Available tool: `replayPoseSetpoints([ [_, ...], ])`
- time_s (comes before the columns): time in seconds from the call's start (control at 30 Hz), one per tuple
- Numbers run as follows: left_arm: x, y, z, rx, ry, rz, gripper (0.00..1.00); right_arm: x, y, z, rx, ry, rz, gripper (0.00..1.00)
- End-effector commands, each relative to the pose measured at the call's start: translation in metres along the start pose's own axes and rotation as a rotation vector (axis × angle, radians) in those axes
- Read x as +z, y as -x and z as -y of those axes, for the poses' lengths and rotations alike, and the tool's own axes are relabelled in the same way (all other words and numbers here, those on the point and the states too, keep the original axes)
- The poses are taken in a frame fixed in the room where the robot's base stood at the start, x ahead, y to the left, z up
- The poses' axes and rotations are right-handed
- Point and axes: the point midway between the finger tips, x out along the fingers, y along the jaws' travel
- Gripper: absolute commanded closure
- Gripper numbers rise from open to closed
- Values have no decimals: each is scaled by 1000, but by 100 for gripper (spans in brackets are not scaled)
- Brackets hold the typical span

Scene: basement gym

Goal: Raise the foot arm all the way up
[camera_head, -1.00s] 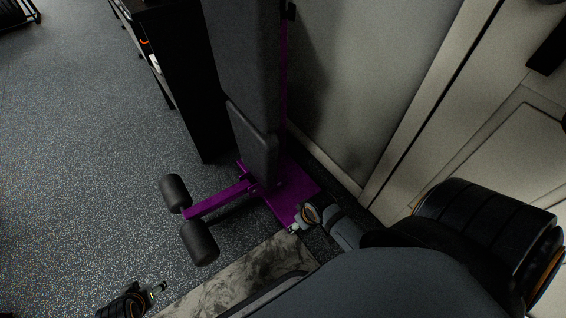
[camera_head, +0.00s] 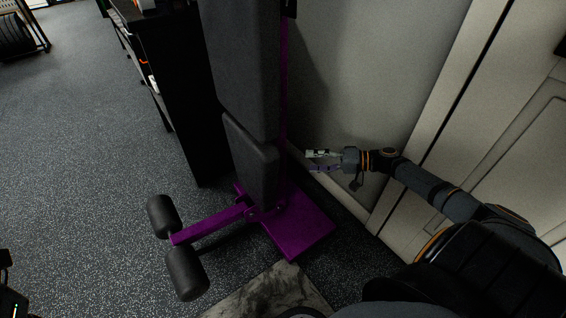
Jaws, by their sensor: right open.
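The foot arm (camera_head: 208,226) is a purple bar with black foam rollers (camera_head: 187,271) at its outer end. It lies low, reaching left from the purple base (camera_head: 300,226) of an upright bench with dark grey pads (camera_head: 243,65). My right gripper (camera_head: 309,162) is open and empty, right of the bench's lower pad and apart from the foot arm. Its fingers point left toward the bench. At the lower left edge a small dark part of my left arm shows; its fingertips are out of view.
A black shelf unit (camera_head: 178,95) stands close to the left of the bench. A pale wall (camera_head: 365,75) and panelled door (camera_head: 500,150) are on the right. A marbled slab (camera_head: 270,296) lies at the bottom. The speckled floor (camera_head: 80,150) on the left is clear.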

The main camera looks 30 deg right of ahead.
Motion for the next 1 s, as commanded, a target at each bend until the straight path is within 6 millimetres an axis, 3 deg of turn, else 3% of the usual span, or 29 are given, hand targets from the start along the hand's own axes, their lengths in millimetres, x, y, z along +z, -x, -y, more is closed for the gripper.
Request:
replayPoseSetpoints([
  [0.17,1,9,-1,0,-4,-1,34,1,-9,-3,-4,0,0,34],
  [0.4,6,48,-7,7,-23,6,34,3,-60,-6,-9,3,0,34],
  [0.6,8,64,-12,19,-31,14,34,2,-94,-3,-7,-1,2,34],
  [0.73,9,68,-13,23,-34,16,34,2,-104,-1,-4,-1,2,34],
  [1.0,9,67,-13,24,-34,17,34,2,-106,0,-2,-2,3,34],
])
